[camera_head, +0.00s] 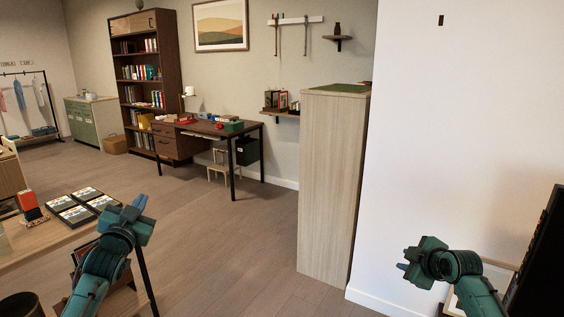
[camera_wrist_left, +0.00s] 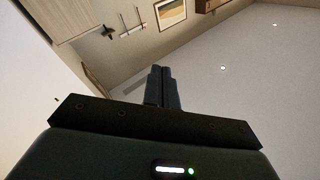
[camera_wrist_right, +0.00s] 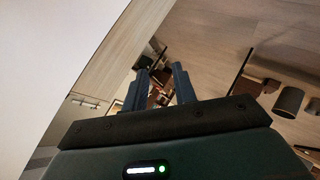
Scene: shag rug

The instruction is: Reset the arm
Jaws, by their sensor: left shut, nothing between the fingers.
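My left gripper (camera_head: 139,204) is raised at the lower left of the head view, beside the low table. In the left wrist view its two fingers (camera_wrist_left: 162,87) are pressed together with nothing between them. My right gripper (camera_head: 405,259) is raised at the lower right of the head view, in front of the white wall. In the right wrist view its fingers (camera_wrist_right: 160,88) stand apart with a clear gap and hold nothing. Both arms are bent, and both grippers are in free air.
A low wooden table (camera_head: 40,245) with several framed cards (camera_head: 72,214) lies at the left, close to my left arm. A tall pale cabinet (camera_head: 332,185) stands between the arms, farther off. A dark piece (camera_head: 540,255) stands near my right arm. The middle floor is clear.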

